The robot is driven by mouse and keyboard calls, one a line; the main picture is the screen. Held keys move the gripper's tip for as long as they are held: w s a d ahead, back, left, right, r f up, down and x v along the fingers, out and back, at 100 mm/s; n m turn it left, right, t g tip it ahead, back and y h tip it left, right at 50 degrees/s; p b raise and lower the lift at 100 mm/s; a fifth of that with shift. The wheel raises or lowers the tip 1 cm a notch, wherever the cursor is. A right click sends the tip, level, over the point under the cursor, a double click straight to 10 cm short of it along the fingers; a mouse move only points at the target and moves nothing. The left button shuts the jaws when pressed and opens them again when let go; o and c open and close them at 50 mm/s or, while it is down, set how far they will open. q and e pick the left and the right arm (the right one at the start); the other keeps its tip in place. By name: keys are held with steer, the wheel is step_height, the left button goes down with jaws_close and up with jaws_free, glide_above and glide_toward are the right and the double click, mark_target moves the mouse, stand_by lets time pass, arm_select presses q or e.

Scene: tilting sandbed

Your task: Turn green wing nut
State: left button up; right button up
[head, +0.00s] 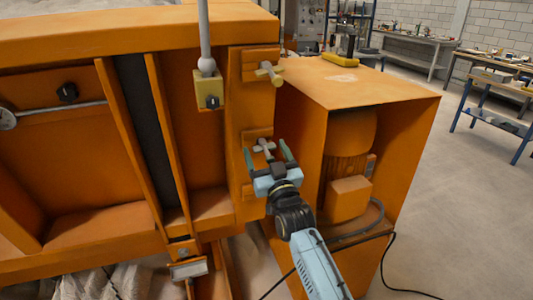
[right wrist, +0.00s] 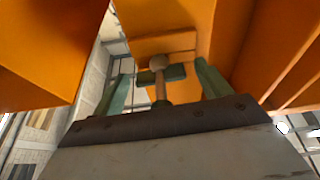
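My right gripper (head: 268,162) is in front of the lower fitting on the orange machine's upright. Its two green fingers are spread apart. Between them is a small wing nut (head: 264,146), greyish in the head view. In the right wrist view a dark green wing (right wrist: 176,72) shows behind a tan post with a round end (right wrist: 158,63). Open gaps show between this fitting and both fingers of the right gripper (right wrist: 163,88). I cannot tell how deep the fingers reach around it. My left gripper is not in view.
A yellowish fitting (head: 268,74) sits higher on the same upright. A yellow block (head: 208,90) with a grey rod stands left of it. An orange cabinet (head: 395,125) with a motor (head: 350,150) is close on the right.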

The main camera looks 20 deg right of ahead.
steer(key=b+v, duration=0.1)
steer(key=v, duration=1.2)
steer(key=shift+s, duration=0.2)
steer(key=shift+f, duration=0.15)
